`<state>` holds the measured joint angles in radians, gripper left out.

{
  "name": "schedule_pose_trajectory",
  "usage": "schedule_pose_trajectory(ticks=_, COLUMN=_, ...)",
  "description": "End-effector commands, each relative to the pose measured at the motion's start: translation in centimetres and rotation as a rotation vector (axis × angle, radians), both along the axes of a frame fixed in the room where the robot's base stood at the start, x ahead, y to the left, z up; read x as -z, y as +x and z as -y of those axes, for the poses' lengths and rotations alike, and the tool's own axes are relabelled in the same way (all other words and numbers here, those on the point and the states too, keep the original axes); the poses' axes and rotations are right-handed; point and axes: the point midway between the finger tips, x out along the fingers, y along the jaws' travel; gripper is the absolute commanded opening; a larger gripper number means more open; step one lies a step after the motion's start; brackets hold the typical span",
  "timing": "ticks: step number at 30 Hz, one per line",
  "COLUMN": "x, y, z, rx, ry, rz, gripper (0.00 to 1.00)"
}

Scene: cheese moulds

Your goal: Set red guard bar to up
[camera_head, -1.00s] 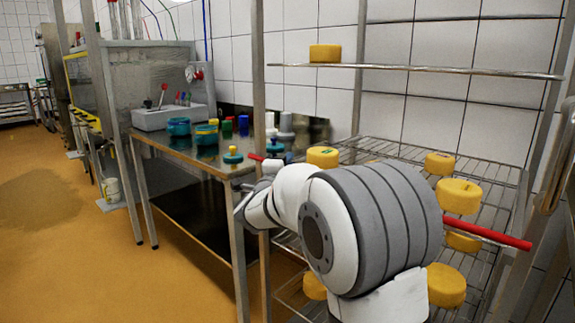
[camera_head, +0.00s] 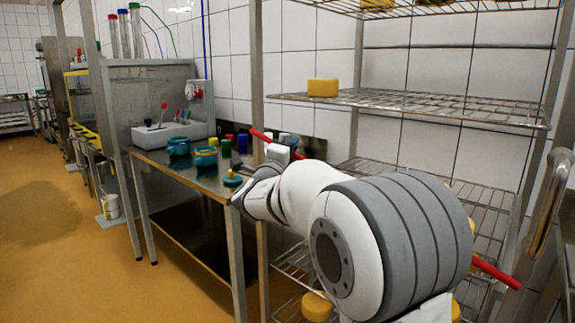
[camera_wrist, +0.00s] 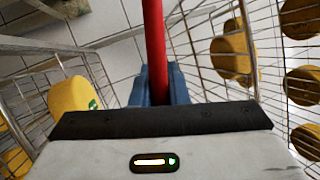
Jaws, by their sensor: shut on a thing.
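The red guard bar (camera_head: 495,271) crosses the front of the wire rack at a slant, its left end higher than its right end. Its left end (camera_head: 262,135) shows above my wrist, and my arm hides its middle. In the wrist view the red bar (camera_wrist: 155,45) runs from the top edge down between the blue fingers of my gripper (camera_wrist: 158,85). My gripper is shut on the bar. In the head view the fingers are hidden behind the arm.
Yellow cheeses (camera_head: 323,88) stand on the wire shelves (camera_head: 420,104); several also show in the wrist view (camera_wrist: 230,50). Left of the rack is a steel table (camera_head: 215,190) with teal pots (camera_head: 205,160) and coloured items.

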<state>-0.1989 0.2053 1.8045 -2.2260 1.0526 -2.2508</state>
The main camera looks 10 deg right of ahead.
Motion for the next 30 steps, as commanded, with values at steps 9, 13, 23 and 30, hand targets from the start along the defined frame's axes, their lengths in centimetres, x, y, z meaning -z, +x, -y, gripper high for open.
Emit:
schedule_pose_trajectory(ticks=9, x=-7.4, y=-2.0, z=1.5, rx=0.002, ry=0.083, rz=0.117, gripper=0.00)
schedule_pose_trajectory(ticks=13, x=-7.9, y=-2.2, z=1.6, rx=0.002, ry=0.092, rz=0.129, gripper=0.00)
schedule_pose_trajectory(ticks=23, x=-7.8, y=-2.2, z=1.5, rx=0.001, ry=0.093, rz=0.128, gripper=0.19)
schedule_pose_trajectory(ticks=30, x=-7.8, y=-2.1, z=1.5, rx=-0.001, ry=0.092, rz=0.128, gripper=0.36)
